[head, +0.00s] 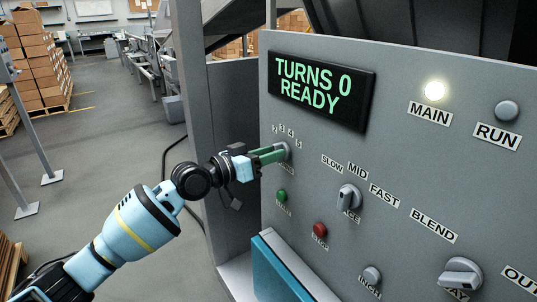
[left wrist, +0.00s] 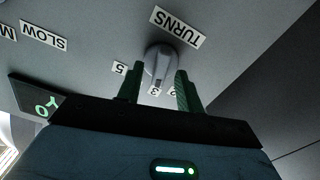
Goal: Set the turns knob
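The turns knob is a grey round knob with a raised grip bar, on the upper left of the grey panel; it shows in the left wrist view (left wrist: 160,62) under the TURNS label (left wrist: 179,27). Its bar points towards the number marks, near the 3. In the head view the knob (head: 285,150) is partly hidden by my left gripper (head: 276,153). That gripper's green fingers (left wrist: 158,72) are spread on either side of the knob, with gaps to its bar. My right gripper is in neither view. The display (head: 320,92) reads TURNS 0 READY.
Below the turns knob are a green button (head: 281,196) and a red button (head: 320,230). To the right sit the SLOW/MID/FAST knob (head: 348,197) and the blend knob (head: 461,274). The main lamp (head: 434,91) is lit; the run lamp (head: 507,110) looks unlit.

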